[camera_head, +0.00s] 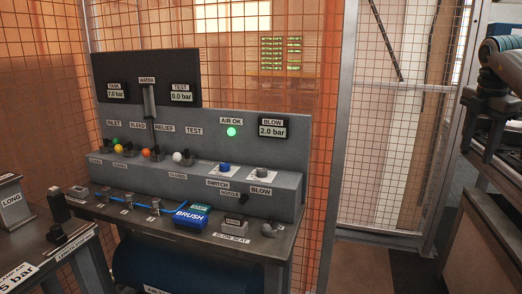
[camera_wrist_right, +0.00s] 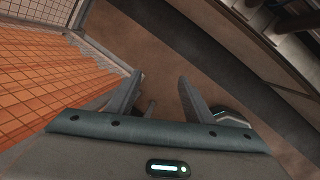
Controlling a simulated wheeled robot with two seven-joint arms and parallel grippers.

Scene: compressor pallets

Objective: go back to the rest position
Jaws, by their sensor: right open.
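My right gripper (camera_head: 482,122) hangs at the right edge of the head view, pointing down, apart from the panel bench. In the right wrist view my right gripper (camera_wrist_right: 158,92) has its two fingers spread, with nothing between them but the floor below. My left gripper is in neither view.
Another table (camera_head: 40,250) is at the lower left. Orange mesh fencing is behind. A dark structure (camera_head: 490,230) is at the right. Floor (camera_head: 365,268) shows between.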

